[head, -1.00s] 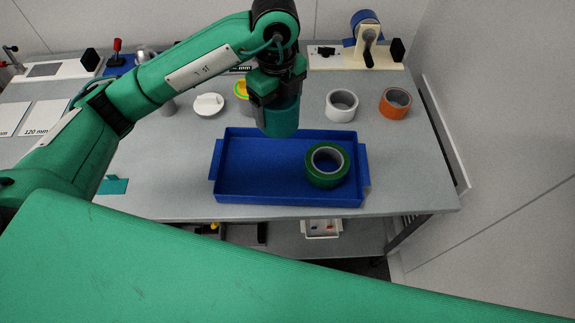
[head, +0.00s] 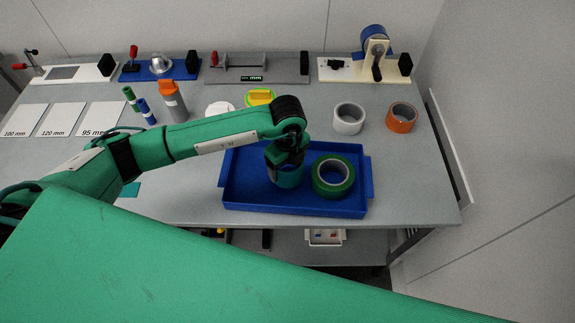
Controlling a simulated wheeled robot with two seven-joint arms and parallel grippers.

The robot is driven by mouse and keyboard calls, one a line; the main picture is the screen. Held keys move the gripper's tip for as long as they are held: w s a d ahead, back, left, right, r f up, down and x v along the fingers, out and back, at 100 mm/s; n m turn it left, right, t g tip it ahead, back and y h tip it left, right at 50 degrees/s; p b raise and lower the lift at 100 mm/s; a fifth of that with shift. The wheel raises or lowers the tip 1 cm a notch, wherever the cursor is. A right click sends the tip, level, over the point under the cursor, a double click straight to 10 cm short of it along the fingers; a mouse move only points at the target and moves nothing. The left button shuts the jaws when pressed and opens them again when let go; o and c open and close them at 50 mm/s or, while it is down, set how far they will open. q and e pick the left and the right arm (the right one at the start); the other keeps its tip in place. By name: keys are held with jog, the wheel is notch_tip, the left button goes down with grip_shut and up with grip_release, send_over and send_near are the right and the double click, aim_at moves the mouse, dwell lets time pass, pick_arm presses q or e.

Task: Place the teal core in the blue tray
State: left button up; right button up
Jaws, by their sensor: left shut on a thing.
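The blue tray (head: 300,206) lies near the front edge of the table. My left gripper (head: 286,166) points down inside the tray's outline, shut on the teal core (head: 290,178). The core is upright in the left-middle part of the tray, to the left of a green tape roll (head: 333,177) that also lies in the tray. The gripper and wrist hide the core's top; I cannot tell whether its bottom touches the tray floor. My right gripper is not in view.
A white roll (head: 349,119) and an orange roll (head: 401,117) stand behind the tray. A grey bottle with an orange cap (head: 172,100), a yellow-green piece (head: 261,97) and a tape dispenser (head: 374,55) are further back. Clear table lies right of the tray.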

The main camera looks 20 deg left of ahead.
pick_arm(q)
jog(key=shift+f, duration=0.9)
jog(key=o, duration=1)
jog(key=shift+f, duration=0.1)
jog(key=shift+r, duration=0.3)
jog(key=shift+r+b, duration=1.45)
jog(key=shift+r, duration=4.45)
